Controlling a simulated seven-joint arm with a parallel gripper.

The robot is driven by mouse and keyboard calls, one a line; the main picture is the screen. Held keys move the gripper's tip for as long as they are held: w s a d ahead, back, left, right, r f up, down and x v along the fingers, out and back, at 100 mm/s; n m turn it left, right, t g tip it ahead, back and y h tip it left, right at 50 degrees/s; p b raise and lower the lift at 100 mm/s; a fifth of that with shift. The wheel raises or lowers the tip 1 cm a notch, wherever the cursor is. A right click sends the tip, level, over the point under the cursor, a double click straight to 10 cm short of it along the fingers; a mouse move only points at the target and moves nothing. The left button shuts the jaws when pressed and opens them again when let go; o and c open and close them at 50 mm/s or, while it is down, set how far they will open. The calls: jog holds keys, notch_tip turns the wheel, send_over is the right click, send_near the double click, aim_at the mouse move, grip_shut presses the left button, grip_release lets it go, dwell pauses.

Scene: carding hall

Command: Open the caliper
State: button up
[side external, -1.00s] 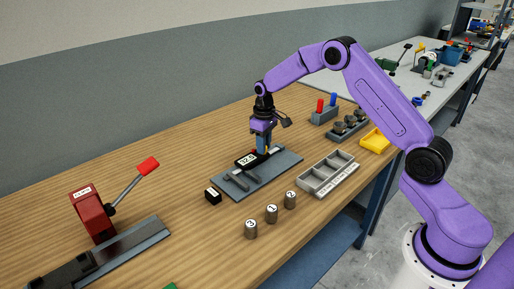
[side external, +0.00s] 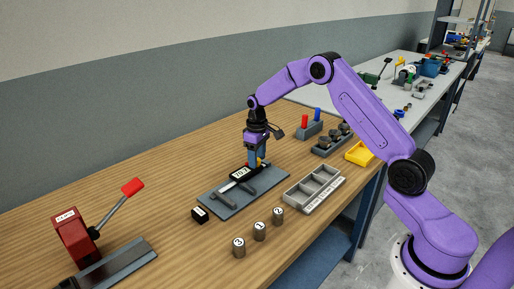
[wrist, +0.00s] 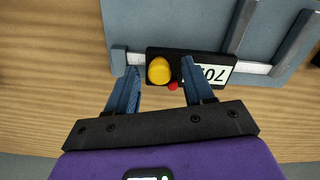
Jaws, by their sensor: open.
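The caliper (side external: 240,174) lies on a blue-grey plate (side external: 217,199) on the wooden bench. Its black slider (wrist: 155,53) has a number display, partly hidden by a finger and upside down in the wrist view. A pale bar (side external: 227,187) shows on the near-left side of the slider. A yellow round knob (wrist: 159,70) and a small red button (wrist: 173,86) sit on the slider. My gripper (wrist: 160,68) is open, its blue fingers either side of the knob. In the side view my gripper (side external: 258,166) points down at the slider's far end.
A small black block (side external: 200,215) stands left of the plate. Several numbered weights (side external: 260,231) and a grey compartment tray (side external: 301,197) stand in front and to the right. A red lever press (side external: 74,235) is at left. A yellow bin (side external: 359,153) is farther right.

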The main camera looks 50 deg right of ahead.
notch_tip(320, 180, up, 17)
jog(key=shift+r, duration=0.15)
dwell(0.4)
dwell(0.3)
jog(key=s+a+n, duration=0.5)
jog(key=s+a, duration=1.2)
jog(key=s, duration=0.2)
jog(key=s+d+f+n, duration=0.1)
jog(key=s+f+n, duration=0.1)
jog(key=s, duration=0.9)
jog(key=s+d+f+n, duration=0.1)
jog(key=s+f+n, duration=0.1)
jog(key=s, duration=0.9)
jog(key=shift+s+d+n, duration=0.3)
jog(key=shift+s+d, duration=0.05)
